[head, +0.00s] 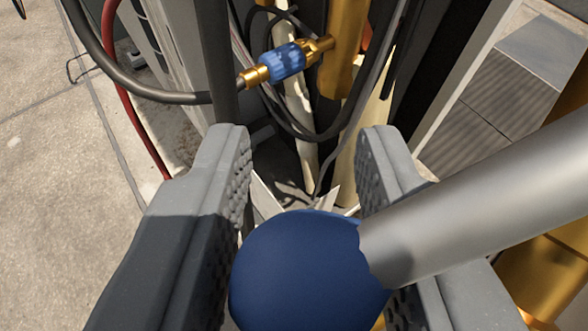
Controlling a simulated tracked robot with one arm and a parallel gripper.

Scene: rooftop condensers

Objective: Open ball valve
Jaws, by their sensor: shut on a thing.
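A rounded blue knob (303,268) sits between the jaws of my gripper (308,165) at the bottom middle of the head view. A thick silver rod (480,200) joins its right side and runs up to the right, out of the picture. The two grey ridged fingers stand on either side of the knob and are shut on it. The right finger is partly hidden by the rod. Brass-coloured metal (553,265) shows below the rod at the right edge. The valve body itself cannot be made out clearly.
A blue and brass hose fitting (282,62) with a black hose (165,95) lies ahead. It meets a vertical brass pipe (343,50). A red hose (127,95) hangs at left by a grey cabinet. Open concrete floor (50,200) is at left.

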